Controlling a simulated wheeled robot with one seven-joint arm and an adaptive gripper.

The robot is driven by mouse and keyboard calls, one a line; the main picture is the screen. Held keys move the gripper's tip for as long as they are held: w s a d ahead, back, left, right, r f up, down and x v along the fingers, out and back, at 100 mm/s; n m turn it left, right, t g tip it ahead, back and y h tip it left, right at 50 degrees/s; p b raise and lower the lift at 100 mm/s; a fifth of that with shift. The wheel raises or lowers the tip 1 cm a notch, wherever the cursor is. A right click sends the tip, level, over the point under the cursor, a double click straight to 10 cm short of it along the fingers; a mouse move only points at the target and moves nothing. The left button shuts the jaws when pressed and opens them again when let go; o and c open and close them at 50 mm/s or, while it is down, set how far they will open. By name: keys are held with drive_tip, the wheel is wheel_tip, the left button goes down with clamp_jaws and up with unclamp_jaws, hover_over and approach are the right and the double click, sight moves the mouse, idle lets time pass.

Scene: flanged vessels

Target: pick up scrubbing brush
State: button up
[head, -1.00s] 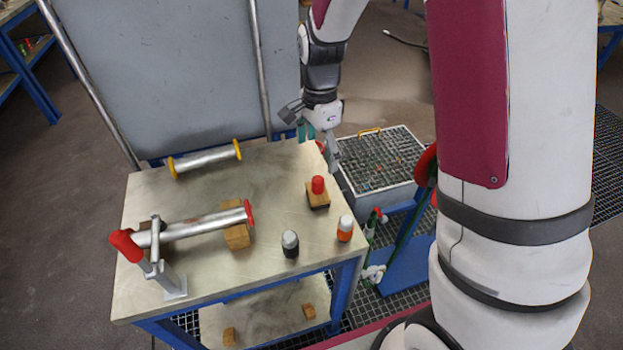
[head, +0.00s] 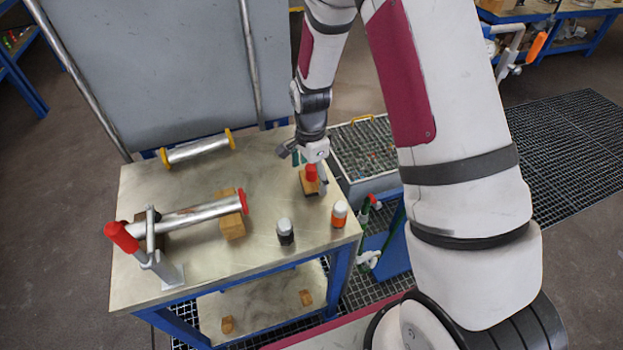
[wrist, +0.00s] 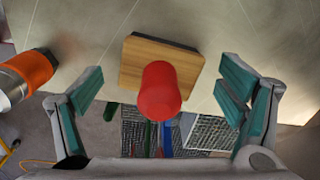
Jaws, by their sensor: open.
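The scrubbing brush, a wooden block (head: 307,183) with a red knob handle (head: 311,172), sits on the table top near its right edge. In the wrist view the red knob (wrist: 159,90) stands up from the wooden block (wrist: 137,62), between the two fingers and a little ahead of them. My gripper (head: 308,172) is directly over the brush in the head view. In the wrist view my gripper (wrist: 165,96) is open, with teal pads spread wide on either side of the knob and apart from it. The brush's underside is hidden.
An orange-banded bottle (head: 339,214) and a dark, grey-capped bottle (head: 285,231) stand in front of the brush. A flanged pipe (head: 190,217) with a red-handled clamp (head: 122,237) lies left. A grated bin (head: 357,150) stands beyond the table's right edge.

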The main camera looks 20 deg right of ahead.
drive_tip(key=shift+f, duration=0.65)
drive_tip(key=c, duration=1.2)
drive_tip(key=shift+c, duration=0.2)
wheel_tip(320, 180, up, 10)
drive_tip(key=shift+r, duration=0.1)
drive_tip(key=o, duration=0.5)
drive_tip(key=shift+c, duration=1.3)
